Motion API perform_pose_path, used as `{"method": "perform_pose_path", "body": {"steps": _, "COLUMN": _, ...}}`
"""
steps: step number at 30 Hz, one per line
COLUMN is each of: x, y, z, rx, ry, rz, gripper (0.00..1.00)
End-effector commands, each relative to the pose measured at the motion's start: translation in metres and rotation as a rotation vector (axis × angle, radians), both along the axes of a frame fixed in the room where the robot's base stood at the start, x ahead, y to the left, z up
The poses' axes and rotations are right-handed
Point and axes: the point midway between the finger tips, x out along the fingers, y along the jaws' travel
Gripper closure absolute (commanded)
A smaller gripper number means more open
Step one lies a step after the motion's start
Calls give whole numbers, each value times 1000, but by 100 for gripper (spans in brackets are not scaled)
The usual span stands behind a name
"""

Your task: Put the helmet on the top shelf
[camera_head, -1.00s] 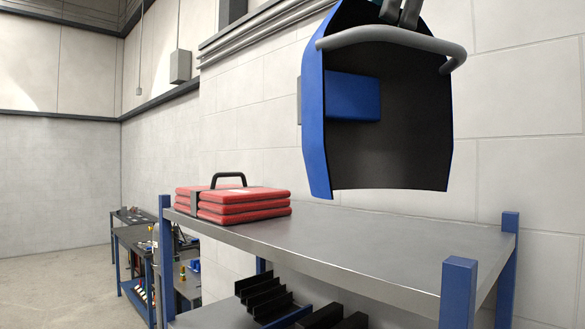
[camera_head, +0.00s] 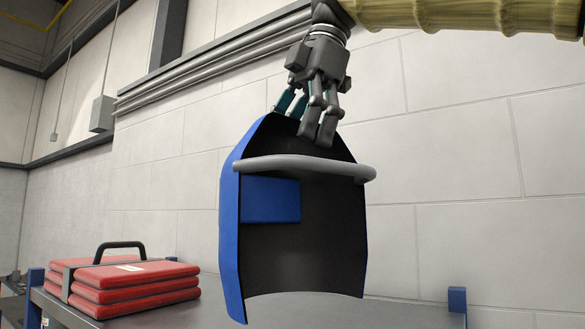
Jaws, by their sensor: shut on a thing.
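The helmet (camera_head: 325,235) is a blue welding mask with a dark inside, a blue box at its window and a grey headband. My gripper (camera_head: 305,118) is shut on its top edge and holds it upright, with its open back facing the camera. The helmet hangs in front of the wall, over or in front of the top shelf (camera_head: 185,314). I cannot tell how far its lower edge is from the shelf surface, as the helmet hides part of the shelf.
A stack of red pads (camera_head: 130,284) with a black handle lies on the left of the shelf. A blue post (camera_head: 457,300) stands at the shelf's right corner. A block wall with grey pipes (camera_head: 215,60) runs behind. The shelf's visible right part looks clear.

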Motion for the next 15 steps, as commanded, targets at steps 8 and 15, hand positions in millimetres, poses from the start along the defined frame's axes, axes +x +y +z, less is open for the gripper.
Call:
{"method": "perform_pose_path", "body": {"steps": 8, "x": 0, "y": 1, "z": -17, "rx": 1, "ry": -1, "rz": 1, "gripper": 89}}
{"method": "perform_pose_path", "body": {"steps": 15, "x": 0, "y": 1, "z": -36, "rx": 0, "ry": 2, "rz": 4, "gripper": 89}}
